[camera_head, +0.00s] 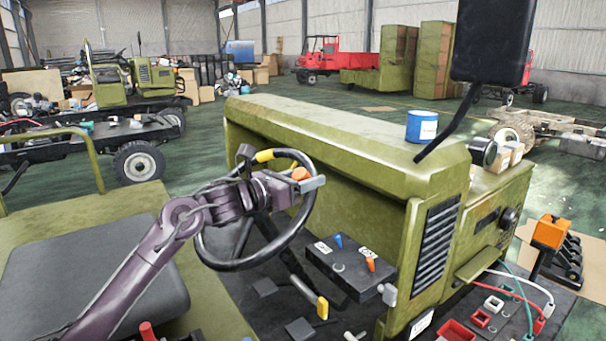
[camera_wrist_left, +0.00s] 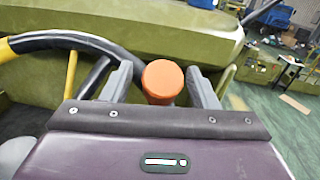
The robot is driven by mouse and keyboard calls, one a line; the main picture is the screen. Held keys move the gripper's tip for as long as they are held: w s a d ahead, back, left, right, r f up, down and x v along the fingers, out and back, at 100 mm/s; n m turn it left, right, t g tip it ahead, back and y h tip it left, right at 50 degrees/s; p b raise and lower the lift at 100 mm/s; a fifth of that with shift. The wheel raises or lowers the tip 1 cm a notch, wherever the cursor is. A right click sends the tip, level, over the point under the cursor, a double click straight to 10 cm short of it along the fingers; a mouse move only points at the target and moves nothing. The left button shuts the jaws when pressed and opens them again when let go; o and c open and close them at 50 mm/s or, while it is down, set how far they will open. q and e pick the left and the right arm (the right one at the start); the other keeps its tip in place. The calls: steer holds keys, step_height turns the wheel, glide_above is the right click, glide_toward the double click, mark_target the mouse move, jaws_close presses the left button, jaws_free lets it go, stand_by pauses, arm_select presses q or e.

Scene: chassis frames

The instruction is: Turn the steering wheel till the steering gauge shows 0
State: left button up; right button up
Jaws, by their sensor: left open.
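The steering wheel (camera_head: 235,266) is black, with a yellow band (camera_head: 265,156) on its rim and an orange knob (camera_head: 300,173) at its upper right. My left gripper (camera_head: 306,180) is at the knob. In the left wrist view, the orange knob (camera_wrist_left: 162,79) stands between the two open grey fingers (camera_wrist_left: 161,86), with a gap showing on both sides. The black rim (camera_wrist_left: 82,40) runs off to the left. I cannot make out a steering gauge reading; a dark box (camera_head: 345,268) beside the wheel carries blue and orange pointers with white labels. My right gripper is not in view.
The green hood (camera_head: 345,135) rises behind the wheel, with a blue can (camera_head: 421,126) on it. Levers and pedals (camera_head: 322,308) stand below the wheel. A dark seat (camera_head: 90,265) is at left. A black mirror-like panel (camera_head: 493,40) hangs at upper right.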

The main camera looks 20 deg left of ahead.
mark_target(298, 208)
arm_select(q)
steer(key=shift+s, duration=0.1)
steer(key=shift+c, duration=1.3)
jaws_close()
steer(key=shift+s+f+h+b, duration=0.25)
steer(key=shift+f+h+b, duration=0.05)
steer(key=shift+b, duration=0.3)
steer(key=s+f+m+g+h+b, duration=0.1)
steer(key=m+b, duration=0.1)
steer(key=s+f+m+g+h+b, duration=0.1)
steer(key=b, duration=0.1)
steer(key=shift+s+f+m+b, duration=0.1)
steer(key=shift+s+m+b, duration=0.25)
steer(key=shift+s+m, duration=0.05)
steer(key=s+m+g+b, duration=0.1)
steer(key=s+f+m+g+h+b, duration=0.1)
steer(key=s+a+f+m+g+h+b, duration=0.1)
steer(key=s+m, duration=0.1)
steer(key=shift+s+a+f+m+g+h+b, duration=0.25)
steer(key=shift+s+a+f+m+g, duration=0.15)
steer(key=shift+s+m+g, duration=0.25)
steer(key=shift+s+a+f+m+g+h+b, duration=0.15)
steer(key=shift+s+a+f+m+g+h, duration=0.2)
steer(key=shift+m+g, duration=0.45)
steer(key=shift+s, duration=0.15)
